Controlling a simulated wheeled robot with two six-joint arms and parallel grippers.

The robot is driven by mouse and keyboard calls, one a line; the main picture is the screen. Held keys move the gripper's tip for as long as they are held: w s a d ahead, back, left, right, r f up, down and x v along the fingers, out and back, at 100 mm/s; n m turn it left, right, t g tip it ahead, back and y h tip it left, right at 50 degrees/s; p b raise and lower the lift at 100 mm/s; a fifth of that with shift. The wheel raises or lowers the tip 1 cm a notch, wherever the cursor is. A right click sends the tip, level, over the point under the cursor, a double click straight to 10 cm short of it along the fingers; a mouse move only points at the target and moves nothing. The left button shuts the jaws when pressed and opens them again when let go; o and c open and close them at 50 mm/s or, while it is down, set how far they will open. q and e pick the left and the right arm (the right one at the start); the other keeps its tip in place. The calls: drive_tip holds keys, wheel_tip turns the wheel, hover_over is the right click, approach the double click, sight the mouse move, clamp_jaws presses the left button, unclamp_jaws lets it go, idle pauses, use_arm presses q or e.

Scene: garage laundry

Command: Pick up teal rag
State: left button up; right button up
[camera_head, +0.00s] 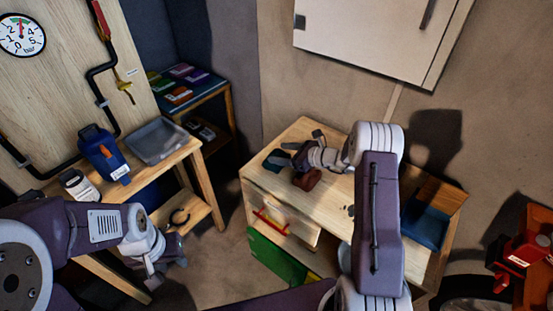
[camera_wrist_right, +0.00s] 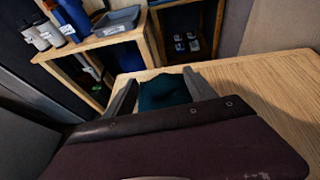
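The teal rag (camera_head: 275,160) lies near the left end of the wooden workbench top (camera_head: 262,178). In the right wrist view the dark teal rag (camera_wrist_right: 163,92) shows between and beyond my fingers. My right gripper (camera_head: 290,153) is low over the bench beside the rag; its fingers are spread in the right wrist view (camera_wrist_right: 160,78). I cannot tell whether they touch the rag. My left gripper (camera_head: 158,270) hangs at the lower left, away from the rag; its fingers are too small and dark to read.
A dark red cloth (camera_head: 307,180) lies close to my right gripper. A blue item (camera_head: 425,226) is at the bench's right end. A side table with a blue jug (camera_head: 103,153), white canister (camera_head: 78,186) and grey tray (camera_head: 157,141) stands left.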

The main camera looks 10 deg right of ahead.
drive_tip(key=c, duration=0.7)
drive_tip(key=shift+r, duration=0.55)
drive_tip(key=shift+c, duration=0.2)
wheel_tip(320, 180, up, 3)
drive_tip(key=shift+w+f, duration=0.1)
drive_tip(key=w+r+p+v, duration=0.1)
drive_tip(key=r+v, duration=0.1)
drive_tip(key=v, duration=1.1)
drive_tip(key=shift+w+d, duration=0.3)
drive_tip(key=shift+d, duration=0.2)
